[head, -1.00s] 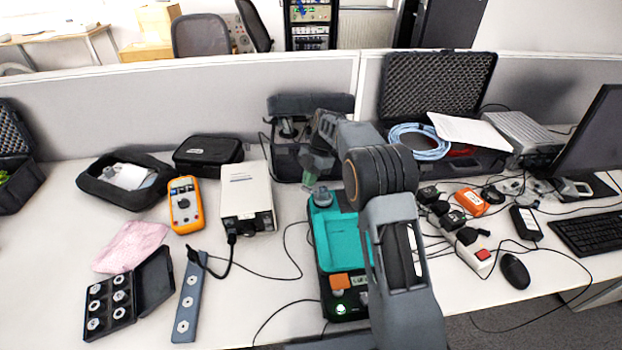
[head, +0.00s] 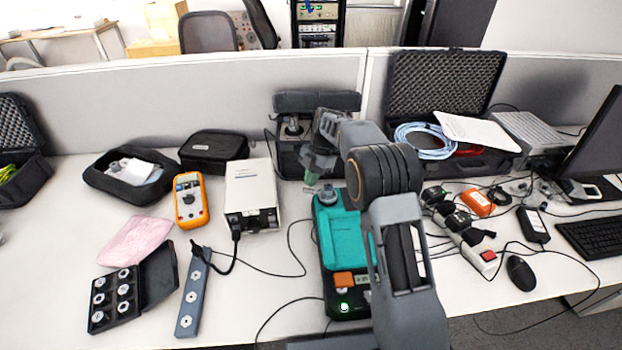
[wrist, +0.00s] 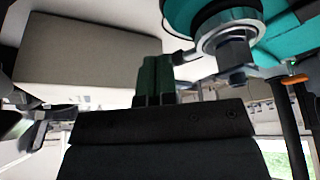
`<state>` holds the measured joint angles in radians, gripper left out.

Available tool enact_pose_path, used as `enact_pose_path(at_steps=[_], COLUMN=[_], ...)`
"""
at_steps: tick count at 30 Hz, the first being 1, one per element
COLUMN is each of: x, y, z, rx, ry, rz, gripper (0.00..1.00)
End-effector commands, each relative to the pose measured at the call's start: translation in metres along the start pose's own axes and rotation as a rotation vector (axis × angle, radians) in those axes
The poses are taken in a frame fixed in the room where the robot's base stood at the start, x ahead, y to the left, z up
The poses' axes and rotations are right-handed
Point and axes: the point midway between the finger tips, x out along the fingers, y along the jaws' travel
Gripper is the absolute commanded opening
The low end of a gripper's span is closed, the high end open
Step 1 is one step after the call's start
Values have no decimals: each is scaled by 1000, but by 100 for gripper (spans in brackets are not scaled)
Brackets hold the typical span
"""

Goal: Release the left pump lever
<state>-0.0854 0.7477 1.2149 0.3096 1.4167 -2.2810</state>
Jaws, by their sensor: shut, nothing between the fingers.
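The teal pump unit (head: 341,238) stands on the desk in front of me, partly hidden behind my arm. A grey round knob (head: 327,194) sits at its far left corner. In the wrist view a metal collar (wrist: 232,42) with a short arm (wrist: 182,57) and a thin bar with an orange tip (wrist: 294,79) shows beside the teal body; I cannot tell which part is the left lever. My gripper (head: 312,178) has green fingers, pressed together and empty, just beyond and left of the knob. In the wrist view the fingers (wrist: 154,78) are beside the short arm; contact is unclear.
A white box (head: 250,193) and an orange multimeter (head: 191,200) stand left of the pump. A black open case (head: 291,163) is right behind my gripper. A power strip (head: 468,244) and cables lie to the right. A cable runs close along the pump's left side.

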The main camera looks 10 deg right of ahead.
Motion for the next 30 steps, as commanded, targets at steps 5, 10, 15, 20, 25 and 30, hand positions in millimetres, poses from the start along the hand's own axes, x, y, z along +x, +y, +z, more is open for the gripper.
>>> enact_pose_path(at_steps=[5, 10, 15, 20, 25, 30], x=[0, -8, -34, -59, -79, -91], y=[0, 1, 4, 7, 9, 10], z=[0, -2, -7, -11, -13, -12], rx=[0, 0, -3, -5, -5, -3], ry=[0, 0, -1, 0, 0, 0], rz=[0, 0, 1, -2, -2, -2], gripper=[0, 0, 0, 0, 0, 0])
